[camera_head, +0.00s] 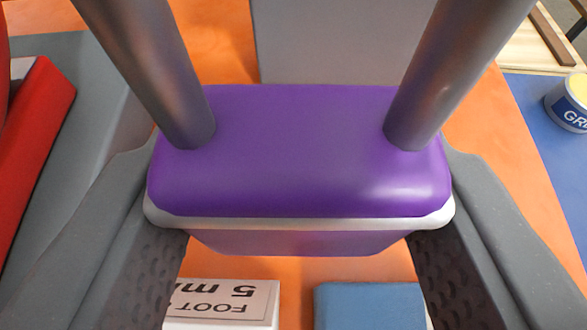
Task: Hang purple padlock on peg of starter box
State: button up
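The purple padlock (290,150) fills the middle of the head camera view, with its two thick metal shackle legs (160,60) rising out of the top of the picture. My gripper (295,260) has one dark ridged finger on each side of the padlock body, and both fingers press against its sides. The gripper is shut on the padlock. The bend of the shackle is out of the picture. No starter box or peg can be made out in this view.
Below are an orange surface (500,180), a white labelled box (222,303) and a blue block (370,306). A red object (35,140) is at the left. A tin (570,103) stands on a blue surface (545,150) at the right. A grey panel (340,40) shows behind the padlock.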

aim_at(295, 16)
jog(key=shift+w+f, duration=0.2)
jog(key=shift+w, duration=1.2)
jog(key=shift+x, duration=0.9)
jog(key=w, duration=0.5)
jog(key=shift+w+f, duration=0.1)
jog(key=shift+f, duration=0.3)
jog(key=shift+f, duration=0.15)
